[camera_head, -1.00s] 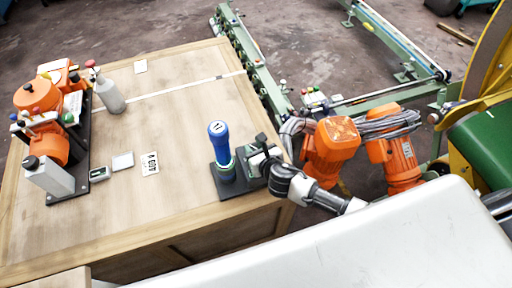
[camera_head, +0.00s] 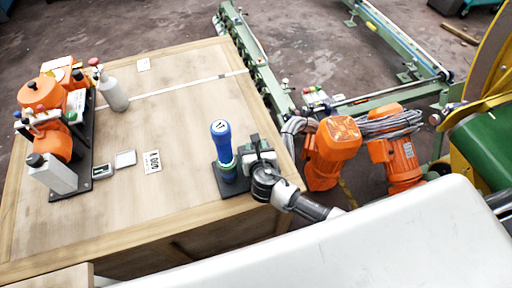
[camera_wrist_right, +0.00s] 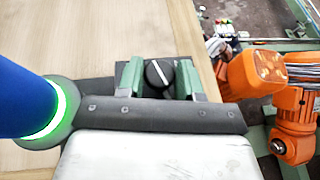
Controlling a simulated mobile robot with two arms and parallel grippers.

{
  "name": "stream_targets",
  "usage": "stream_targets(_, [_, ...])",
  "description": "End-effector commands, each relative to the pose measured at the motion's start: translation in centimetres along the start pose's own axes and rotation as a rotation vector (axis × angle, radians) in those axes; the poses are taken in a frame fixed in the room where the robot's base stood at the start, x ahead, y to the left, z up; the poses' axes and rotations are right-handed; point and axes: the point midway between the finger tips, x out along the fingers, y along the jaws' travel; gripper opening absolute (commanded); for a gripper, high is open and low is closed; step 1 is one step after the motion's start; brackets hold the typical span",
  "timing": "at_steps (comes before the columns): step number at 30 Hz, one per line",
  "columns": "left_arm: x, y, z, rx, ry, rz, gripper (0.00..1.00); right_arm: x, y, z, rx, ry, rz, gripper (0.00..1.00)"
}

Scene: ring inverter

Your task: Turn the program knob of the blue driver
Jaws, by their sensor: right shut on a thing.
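The blue driver (camera_head: 222,148) stands upright on a dark base plate (camera_head: 233,190) near the right edge of the wooden table, with a green glowing ring low on it. In the right wrist view its blue body (camera_wrist_right: 28,100) and lit ring fill the left side. The black program knob (camera_wrist_right: 158,75) with a white pointer line sits on the base beside it. My right gripper (camera_wrist_right: 158,80) has its green fingers on either side of the knob and is shut on it. In the head view my right gripper (camera_head: 258,152) hides the knob. My left gripper is not in view.
On the table's left stands an orange machine (camera_head: 42,95) on a black plate, with a grey bottle (camera_head: 112,93) beside it. A numbered card (camera_head: 152,162) lies mid-table. Orange motors (camera_head: 332,145) and a green conveyor frame are beyond the right edge. The middle tabletop is mostly clear.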

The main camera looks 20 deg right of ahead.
Motion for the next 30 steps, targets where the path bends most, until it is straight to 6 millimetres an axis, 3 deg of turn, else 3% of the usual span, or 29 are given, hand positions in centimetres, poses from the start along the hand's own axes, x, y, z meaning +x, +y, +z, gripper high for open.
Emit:
stream_targets(2, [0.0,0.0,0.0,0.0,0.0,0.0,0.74,0.0,0.0,-0.1,-0.001,0.002,0.0,0.12])
stream_targets(3, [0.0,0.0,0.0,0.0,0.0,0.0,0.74,0.0,0.0,-0.1,-0.001,0.002,0.0,0.42])
stream_targets(6, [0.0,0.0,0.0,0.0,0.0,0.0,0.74,0.0,0.0,-0.1,-0.001,0.002,0.0,0.55])
stream_targets(17, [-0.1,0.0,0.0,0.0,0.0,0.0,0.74,-0.7,0.0,-0.1,0.0,0.001,0.002,0.55])
stream_targets(30, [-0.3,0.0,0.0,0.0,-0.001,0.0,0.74,-8.7,0.0,-0.1,0.0,0.003,0.003,0.55])
